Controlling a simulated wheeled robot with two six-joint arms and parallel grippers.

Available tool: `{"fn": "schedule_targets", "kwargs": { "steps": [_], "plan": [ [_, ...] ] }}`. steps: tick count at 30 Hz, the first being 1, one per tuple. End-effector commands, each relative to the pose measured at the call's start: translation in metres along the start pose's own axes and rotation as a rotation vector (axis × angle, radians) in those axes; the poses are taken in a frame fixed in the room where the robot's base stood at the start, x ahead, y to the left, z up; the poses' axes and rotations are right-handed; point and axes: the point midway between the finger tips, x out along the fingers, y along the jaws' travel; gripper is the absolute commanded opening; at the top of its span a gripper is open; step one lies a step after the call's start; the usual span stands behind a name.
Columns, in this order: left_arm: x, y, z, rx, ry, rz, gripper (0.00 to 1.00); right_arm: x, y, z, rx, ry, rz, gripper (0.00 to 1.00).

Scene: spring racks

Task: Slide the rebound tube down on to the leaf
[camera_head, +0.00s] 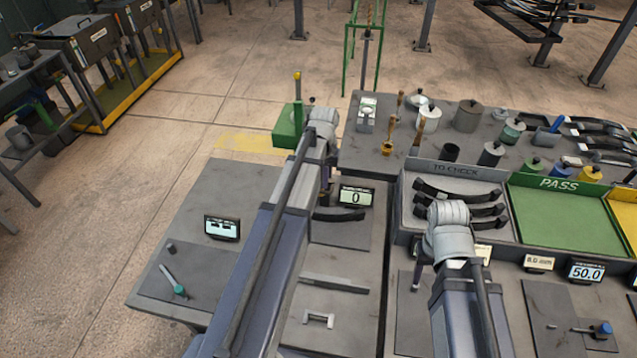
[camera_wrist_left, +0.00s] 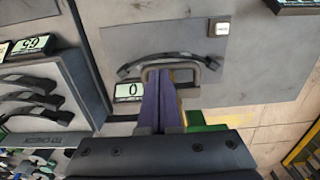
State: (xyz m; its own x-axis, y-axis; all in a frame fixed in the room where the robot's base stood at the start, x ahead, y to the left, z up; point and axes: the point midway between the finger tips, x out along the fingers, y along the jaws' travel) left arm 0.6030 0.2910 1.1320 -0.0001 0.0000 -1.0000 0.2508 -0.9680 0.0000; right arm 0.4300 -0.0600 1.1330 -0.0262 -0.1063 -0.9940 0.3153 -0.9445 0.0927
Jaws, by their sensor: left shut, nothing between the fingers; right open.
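The leaf (camera_head: 340,216) is a dark curved strip lying on a grey plate just below a display reading 0. It also shows as a dark arc in the left wrist view (camera_wrist_left: 172,58). My left gripper (camera_wrist_left: 161,78) points down at the leaf's middle, its purple fingers shut with nothing between them. A grey looped bracket (camera_wrist_left: 216,66) surrounds the fingertips beside the leaf. I cannot tell which part is the rebound tube. A green stand (camera_head: 285,132) with a yellow-topped post is behind my left wrist. My right gripper (camera_head: 418,270) is open and mostly hidden by its arm.
A grey tray marked TO CHECK (camera_head: 461,172) holds several dark leaves, beside a green PASS tray (camera_head: 565,210) and a yellow one. Weights and wooden-handled tools crowd the back bench (camera_head: 365,150). The bench's left part (camera_head: 235,190) is mostly clear.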

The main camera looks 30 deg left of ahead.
Motion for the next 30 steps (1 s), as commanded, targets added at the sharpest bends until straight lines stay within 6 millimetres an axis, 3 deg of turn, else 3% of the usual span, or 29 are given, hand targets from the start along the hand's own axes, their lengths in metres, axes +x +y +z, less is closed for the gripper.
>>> {"fn": "schedule_targets", "kwargs": {
  "steps": [19, 30],
  "plan": [
    [0.002, 0.0, 0.0, 0.0, 0.0, 0.0, 0.0, 0.002, 0.0, 0.0, 0.0, 0.0, 0.0, 0.5],
    [0.018, 0.0, 0.0, 0.0, 0.0, 0.0, 0.0, 0.018, -0.002, -0.001, 0.0, 0.001, 0.0, 0.5]
  ]
}}
